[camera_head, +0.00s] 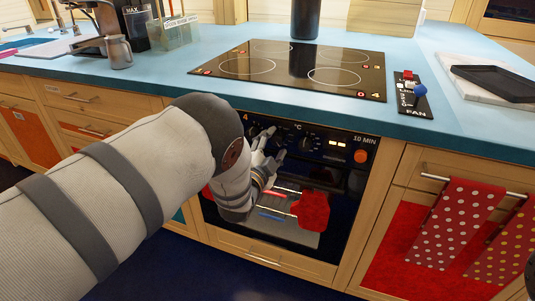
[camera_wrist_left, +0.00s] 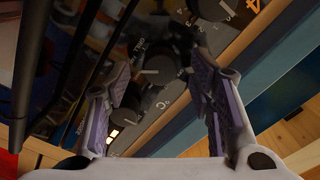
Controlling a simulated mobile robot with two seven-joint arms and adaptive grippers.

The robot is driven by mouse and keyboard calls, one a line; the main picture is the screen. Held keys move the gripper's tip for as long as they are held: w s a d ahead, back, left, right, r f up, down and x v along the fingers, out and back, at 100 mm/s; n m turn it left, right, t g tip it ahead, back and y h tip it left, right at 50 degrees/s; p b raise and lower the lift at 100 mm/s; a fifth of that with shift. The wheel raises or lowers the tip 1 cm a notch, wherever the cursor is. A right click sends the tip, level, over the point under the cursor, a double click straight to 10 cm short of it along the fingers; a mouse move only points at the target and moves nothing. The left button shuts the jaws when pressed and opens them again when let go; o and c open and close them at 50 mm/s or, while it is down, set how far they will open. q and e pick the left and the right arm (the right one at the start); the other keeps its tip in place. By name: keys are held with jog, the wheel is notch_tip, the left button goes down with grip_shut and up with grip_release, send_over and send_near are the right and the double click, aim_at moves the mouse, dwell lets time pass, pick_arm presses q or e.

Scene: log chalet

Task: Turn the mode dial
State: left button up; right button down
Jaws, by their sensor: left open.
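The oven's black control panel (camera_head: 340,147) carries several dark round dials. One dial (camera_head: 305,144) shows near a "°C" mark, right of my left gripper. My left gripper (camera_head: 268,160) is open in front of the panel's left part and hides some of it. In the left wrist view, the open fingers (camera_wrist_left: 165,98) stand apart, with a dial (camera_wrist_left: 158,69) showing between them, beyond the tips. Another dial (camera_wrist_left: 213,9) shows higher up. I see no clear contact with a dial. I cannot tell which dial is the mode dial.
The blue worktop (camera_head: 455,125) overhangs the panel, with a black hob (camera_head: 290,68) above. A red mitt shape (camera_head: 312,211) shows at the oven door. Dotted towels (camera_head: 455,222) hang on a rail at right.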

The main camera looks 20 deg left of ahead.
pick_arm(q)
jog(key=s, duration=1)
jog(key=shift+a, duration=0.15)
jog(key=shift+s, duration=0.1)
